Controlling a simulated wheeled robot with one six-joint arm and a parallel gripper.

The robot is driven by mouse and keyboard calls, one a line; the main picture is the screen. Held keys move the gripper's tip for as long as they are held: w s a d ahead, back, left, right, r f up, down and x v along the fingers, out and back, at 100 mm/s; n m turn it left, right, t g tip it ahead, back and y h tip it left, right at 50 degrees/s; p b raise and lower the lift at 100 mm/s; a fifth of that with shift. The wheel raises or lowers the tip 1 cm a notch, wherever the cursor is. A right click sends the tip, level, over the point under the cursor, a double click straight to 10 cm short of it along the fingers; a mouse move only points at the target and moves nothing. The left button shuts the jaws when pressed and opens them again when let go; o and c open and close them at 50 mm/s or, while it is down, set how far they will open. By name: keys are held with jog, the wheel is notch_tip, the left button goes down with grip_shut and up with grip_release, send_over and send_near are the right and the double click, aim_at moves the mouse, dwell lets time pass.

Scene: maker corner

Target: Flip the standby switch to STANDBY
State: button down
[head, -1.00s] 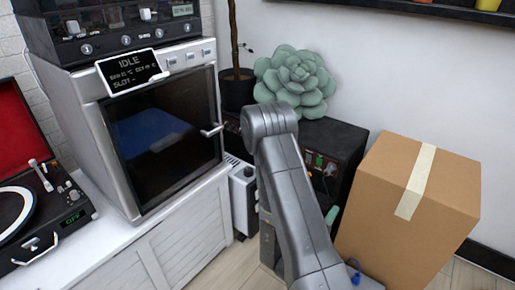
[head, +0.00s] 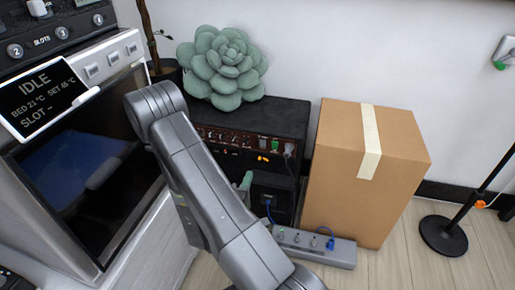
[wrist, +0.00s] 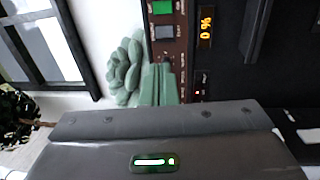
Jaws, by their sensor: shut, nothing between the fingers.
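The black amplifier (head: 293,112) stands at the wall, with a reddish-brown control panel (head: 228,140) on its front. At the panel's right end are a green switch (head: 275,145) and a grey switch (head: 262,141). The wrist view shows the green switch (wrist: 161,7) and the grey switch (wrist: 163,32) close up. Their labels are too small to read, so I cannot tell which is standby or its position. My gripper (head: 246,181) has green fingers, shut and empty, below and in front of the panel. In the wrist view its fingertips (wrist: 158,70) overlap the panel's edge; contact is unclear.
A succulent (head: 222,65) sits on the amplifier. A cardboard box (head: 340,140) stands to its right. A power strip (head: 335,252) with a blue plug lies on the floor. An oven-like machine (head: 70,185) is at left. A stand (head: 443,235) is at right, with open floor before it.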

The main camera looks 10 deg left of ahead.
aim_at(262, 142)
jog(key=w+p, duration=0.1)
jog(key=w, duration=0.3)
jog(key=w+r+p, duration=0.1)
jog(key=w+p, duration=0.1)
jog(key=w, duration=0.2)
jog(key=w+p, duration=0.2)
jog(key=w, duration=0.3)
jog(key=shift+d+r, duration=0.25)
jog(key=shift+r, duration=0.15)
jog(key=shift+w, duration=0.45)
